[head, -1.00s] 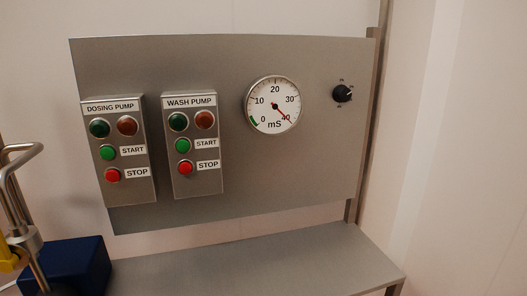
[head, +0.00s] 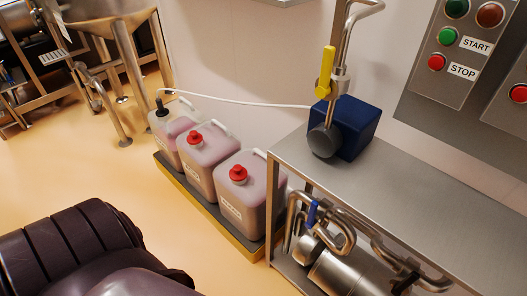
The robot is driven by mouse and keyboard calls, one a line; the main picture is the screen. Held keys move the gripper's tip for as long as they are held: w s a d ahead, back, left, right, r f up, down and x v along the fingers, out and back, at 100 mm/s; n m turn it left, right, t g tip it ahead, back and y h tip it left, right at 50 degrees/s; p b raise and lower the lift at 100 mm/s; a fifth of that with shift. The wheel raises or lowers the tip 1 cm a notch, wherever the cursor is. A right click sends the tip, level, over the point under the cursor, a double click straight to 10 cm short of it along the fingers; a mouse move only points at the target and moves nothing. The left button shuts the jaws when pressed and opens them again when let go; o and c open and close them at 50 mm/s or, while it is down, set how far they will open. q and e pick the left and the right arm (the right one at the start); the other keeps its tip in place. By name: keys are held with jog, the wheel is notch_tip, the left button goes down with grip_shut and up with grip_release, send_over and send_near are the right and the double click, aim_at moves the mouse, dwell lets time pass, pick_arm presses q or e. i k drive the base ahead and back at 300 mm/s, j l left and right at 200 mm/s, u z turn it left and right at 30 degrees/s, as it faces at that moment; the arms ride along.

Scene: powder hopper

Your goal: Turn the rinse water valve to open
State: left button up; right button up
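Two valve handles show in the head view, and no label tells which one is the rinse water valve. A yellow lever handle (head: 326,73) stands upright along a vertical steel pipe (head: 341,50) above a blue box-shaped pump (head: 352,130) on the steel bench. A blue lever handle (head: 312,213) sits on the bent steel piping (head: 338,222) below the bench top, also roughly upright. Nothing touches either handle. Neither of my grippers is in view.
The steel bench top (head: 440,190) is mostly clear. Several canisters, including one with a red cap (head: 238,174), stand on a low tray (head: 228,240) left of the bench. A pump control panel (head: 460,60) is at upper right. Orange floor (head: 75,160) is open at left.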

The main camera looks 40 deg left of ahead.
aim_at(310, 223)
jog(key=u, duration=0.7)
